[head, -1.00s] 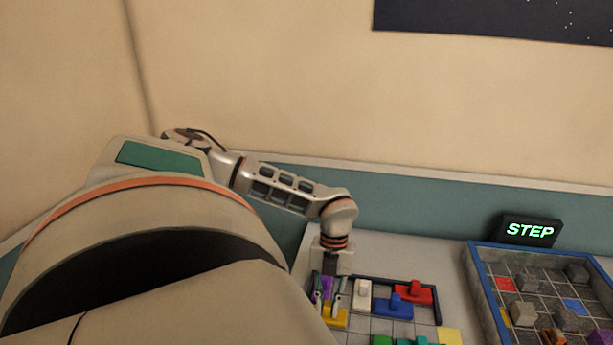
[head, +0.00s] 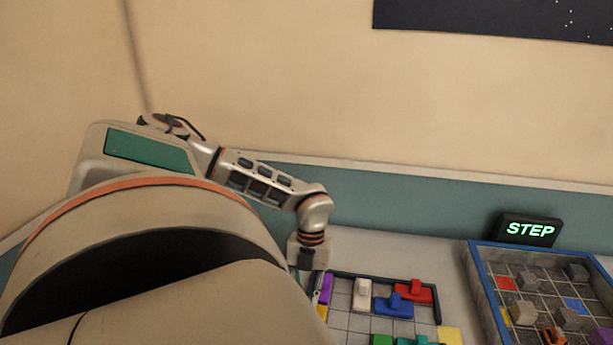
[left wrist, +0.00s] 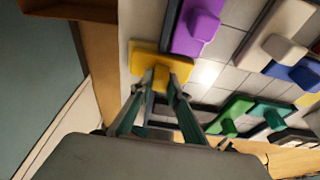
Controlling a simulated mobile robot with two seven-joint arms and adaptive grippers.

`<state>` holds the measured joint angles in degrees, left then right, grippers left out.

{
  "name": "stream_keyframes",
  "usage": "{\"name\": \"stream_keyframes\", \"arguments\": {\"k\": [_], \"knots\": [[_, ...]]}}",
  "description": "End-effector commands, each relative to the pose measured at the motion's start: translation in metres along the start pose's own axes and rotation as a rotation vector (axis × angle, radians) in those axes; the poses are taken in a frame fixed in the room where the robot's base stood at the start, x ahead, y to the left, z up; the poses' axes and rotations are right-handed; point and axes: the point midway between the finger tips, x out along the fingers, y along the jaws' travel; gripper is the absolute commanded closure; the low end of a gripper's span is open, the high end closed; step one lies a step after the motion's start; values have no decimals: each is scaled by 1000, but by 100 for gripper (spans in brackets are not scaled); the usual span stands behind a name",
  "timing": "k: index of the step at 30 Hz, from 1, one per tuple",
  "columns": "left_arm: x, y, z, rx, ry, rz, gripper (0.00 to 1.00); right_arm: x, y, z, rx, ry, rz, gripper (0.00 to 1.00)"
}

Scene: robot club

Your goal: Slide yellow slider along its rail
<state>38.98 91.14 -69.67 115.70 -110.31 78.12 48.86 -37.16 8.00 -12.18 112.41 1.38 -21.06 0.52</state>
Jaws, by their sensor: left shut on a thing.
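My left gripper (left wrist: 163,84) is shut on the yellow slider's raised knob in the left wrist view. In the head view only a sliver of the yellow slider (head: 322,312) shows, and my arm and body hide the fingertips. The purple slider (head: 326,288) also shows in the head view. My right gripper is not in view.
White (head: 362,295), blue (head: 393,307), red (head: 414,291) and green (head: 381,340) sliders share the tray. A pale yellow square (head: 450,335) is at its near right.

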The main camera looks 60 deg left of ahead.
Motion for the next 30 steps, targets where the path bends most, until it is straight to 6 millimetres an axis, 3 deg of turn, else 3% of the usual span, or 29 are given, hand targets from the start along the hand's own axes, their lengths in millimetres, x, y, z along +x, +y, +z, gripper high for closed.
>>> {"name": "stream_keyframes", "arguments": {"k": [4, 5, 6, 16, 30], "knots": [[0, 0, -1, 1, 2, 1, 100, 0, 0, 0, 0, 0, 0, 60], [0, 0, -1, 1, 2, 1, 78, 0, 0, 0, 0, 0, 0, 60], [0, 0, -1, 1, 2, 1, 76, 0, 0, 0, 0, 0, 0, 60], [-2, 0, -1, 1, 0, 0, 76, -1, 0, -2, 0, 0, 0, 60], [-42, 0, -10, 1, -1, 0, 76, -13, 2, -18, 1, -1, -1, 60]]}}
